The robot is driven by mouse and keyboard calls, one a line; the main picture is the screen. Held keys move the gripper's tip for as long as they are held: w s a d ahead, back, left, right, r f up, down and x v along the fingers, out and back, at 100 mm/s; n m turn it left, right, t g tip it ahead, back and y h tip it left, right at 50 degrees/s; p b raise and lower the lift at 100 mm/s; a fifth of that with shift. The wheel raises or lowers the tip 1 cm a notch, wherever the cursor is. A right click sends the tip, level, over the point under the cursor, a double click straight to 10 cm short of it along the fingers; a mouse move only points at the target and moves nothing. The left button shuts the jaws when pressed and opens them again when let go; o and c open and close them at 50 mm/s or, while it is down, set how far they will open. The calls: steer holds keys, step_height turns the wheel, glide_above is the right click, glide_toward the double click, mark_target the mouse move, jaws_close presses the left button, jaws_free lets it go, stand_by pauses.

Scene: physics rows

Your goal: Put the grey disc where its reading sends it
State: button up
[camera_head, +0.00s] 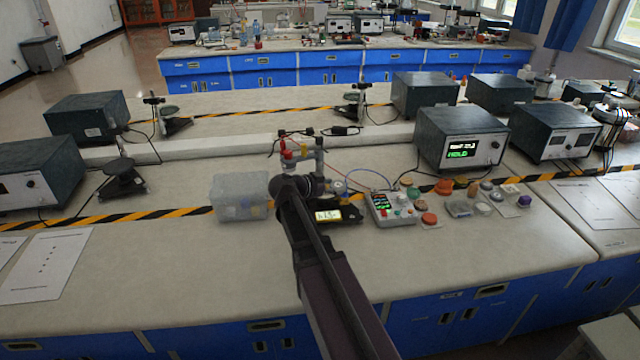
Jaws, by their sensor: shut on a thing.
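My gripper (338,188) is at the end of my arm, low over the middle of the near bench. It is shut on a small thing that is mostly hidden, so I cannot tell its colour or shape. Just in front of it is a small device with a lit yellow display (328,216); its digits are too small to read. To the right stands a grey meter box (392,209) with green readouts and buttons. Several small discs and pieces lie right of it, including a red disc (429,218) and a pale grey round piece (483,209).
A clear plastic bin (242,197) stands left of my arm. A dark instrument (460,138) showing "HOLD" stands behind the discs. Black-and-yellow tape (150,214) crosses the bench. The bench front right of my arm is clear. A paper sheet (45,265) lies left.

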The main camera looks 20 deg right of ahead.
steer(key=w, duration=0.6)
steer(key=shift+f, duration=0.25)
steer(key=shift+w, duration=0.1)
steer(key=shift+w, duration=0.2)
steer(key=shift+w+a+f+b, duration=0.15)
steer(key=shift+w+b, duration=0.2)
steer(key=shift+w, duration=0.7)
steer(key=shift+f+b, duration=0.85)
steer(key=shift+f, duration=0.05)
steer(key=shift+f+b, duration=0.65)
steer(key=shift+b, duration=0.05)
steer(key=shift+f, duration=0.15)
steer(key=o, duration=1)
steer(key=shift+o, duration=0.2)
